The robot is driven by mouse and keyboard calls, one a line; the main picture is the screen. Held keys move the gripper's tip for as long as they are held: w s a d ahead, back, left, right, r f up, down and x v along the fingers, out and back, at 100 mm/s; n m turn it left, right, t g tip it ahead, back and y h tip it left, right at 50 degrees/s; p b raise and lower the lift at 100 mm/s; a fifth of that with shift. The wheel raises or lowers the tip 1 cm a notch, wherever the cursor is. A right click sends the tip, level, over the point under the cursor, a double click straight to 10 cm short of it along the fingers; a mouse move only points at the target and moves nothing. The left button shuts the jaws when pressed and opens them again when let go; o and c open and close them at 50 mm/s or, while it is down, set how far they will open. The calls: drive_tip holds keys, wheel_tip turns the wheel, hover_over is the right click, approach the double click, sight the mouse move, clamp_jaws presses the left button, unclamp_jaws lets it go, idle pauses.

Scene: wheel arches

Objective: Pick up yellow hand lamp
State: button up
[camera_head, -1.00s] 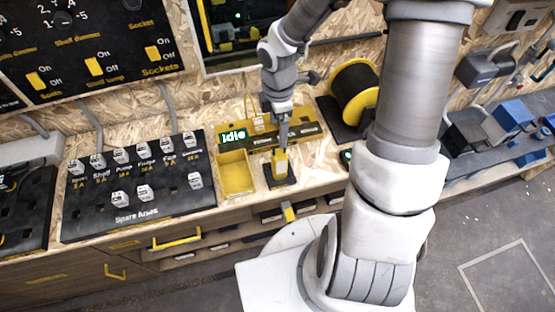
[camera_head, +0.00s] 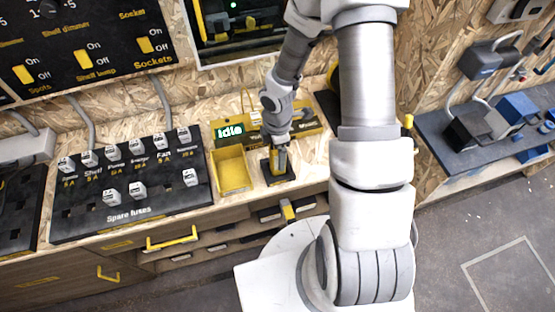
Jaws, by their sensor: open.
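The yellow hand lamp (camera_head: 279,163) stands upright on a small black base (camera_head: 288,178) on the wooden bench, just right of a yellow tray. My gripper (camera_head: 280,146) points down over the lamp's top and is open. Its fingers overlap the upper part of the lamp in the picture and hide some of it. I cannot tell whether they touch the lamp.
The yellow tray (camera_head: 232,170) and the green "Idle" display (camera_head: 229,131) are close on the left. The spare fuses board (camera_head: 125,205) lies further left. My arm hides much of the bench to the right. A drawer with a yellow handle (camera_head: 173,238) is below.

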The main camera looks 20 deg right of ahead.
drive_tip(key=shift+c, duration=0.3)
clamp_jaws()
drive_tip(key=shift+r, duration=0.1)
idle(0.4)
wheel_tip(320, 180, up, 4)
drive_tip(key=p, duration=0.4)
drive_tip(key=s+d+r+p, duration=0.3)
drive_tip(key=s+r+p, duration=0.3)
drive_tip(key=s, duration=0.5)
drive_tip(key=shift+r+p, duration=0.35)
drive_tip(key=shift+p, duration=0.45)
